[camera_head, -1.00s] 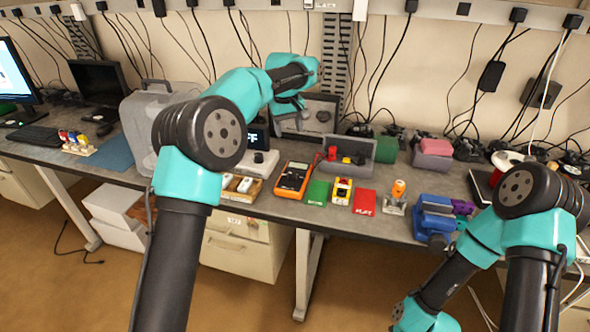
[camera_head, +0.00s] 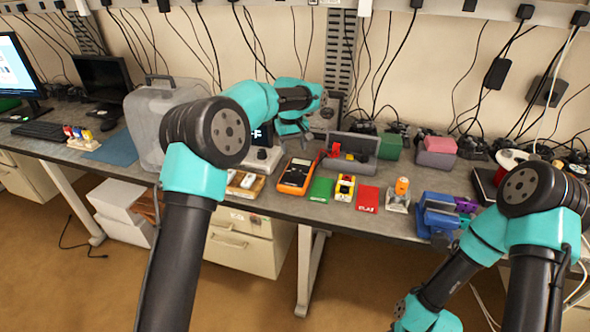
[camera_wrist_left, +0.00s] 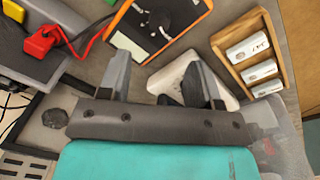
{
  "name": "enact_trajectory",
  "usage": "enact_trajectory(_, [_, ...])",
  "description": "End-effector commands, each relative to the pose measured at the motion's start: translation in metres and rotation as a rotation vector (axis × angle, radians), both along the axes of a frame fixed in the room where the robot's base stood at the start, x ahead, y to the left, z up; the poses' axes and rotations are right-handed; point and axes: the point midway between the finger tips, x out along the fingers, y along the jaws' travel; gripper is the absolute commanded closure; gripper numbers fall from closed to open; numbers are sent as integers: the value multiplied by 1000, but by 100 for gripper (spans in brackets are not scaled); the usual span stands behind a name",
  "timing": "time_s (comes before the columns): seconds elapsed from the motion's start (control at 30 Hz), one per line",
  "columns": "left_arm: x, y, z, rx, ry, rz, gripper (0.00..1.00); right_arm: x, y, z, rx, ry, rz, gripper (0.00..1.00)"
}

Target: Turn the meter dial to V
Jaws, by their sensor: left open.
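The orange-edged meter (camera_head: 295,176) lies on the bench, its dark face up. In the left wrist view the meter (camera_wrist_left: 118,18) is at the top, partly cut off, with a dark dial (camera_wrist_left: 158,16) on its face. The dial's setting is too small and blurred to read. My left gripper (camera_head: 306,133) is above and behind the meter in the head view, apart from it. In the left wrist view the gripper (camera_wrist_left: 158,75) is open and empty, its fingers spread below the meter. My right arm shows, but its gripper is out of view.
A white device (camera_head: 260,160) stands left of the meter, behind a wooden tray (camera_head: 246,184) of white blocks. A grey bin (camera_head: 352,148) with red and yellow plugs is behind right. Green (camera_head: 321,190) and red (camera_head: 367,199) cards lie to the right.

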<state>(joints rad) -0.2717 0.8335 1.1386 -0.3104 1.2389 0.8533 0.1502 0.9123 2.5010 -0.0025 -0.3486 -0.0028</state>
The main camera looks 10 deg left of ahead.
Motion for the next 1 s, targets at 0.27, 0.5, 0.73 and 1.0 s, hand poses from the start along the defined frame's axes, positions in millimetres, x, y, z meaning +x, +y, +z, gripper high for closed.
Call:
enact_trajectory(0.27, [1,-3,-49,0,3,-1,42,0,0,0,0,0,0,57])
enact_trajectory(0.5, [2,-5,-84,-1,2,-1,42,0,0,0,0,0,0,57])
enact_trajectory(0.73, [2,-6,-97,-1,0,-1,42,0,0,0,0,0,0,57])
enact_trajectory(1.0, [3,-6,-97,-1,-1,-1,45,0,0,0,0,0,0,57])
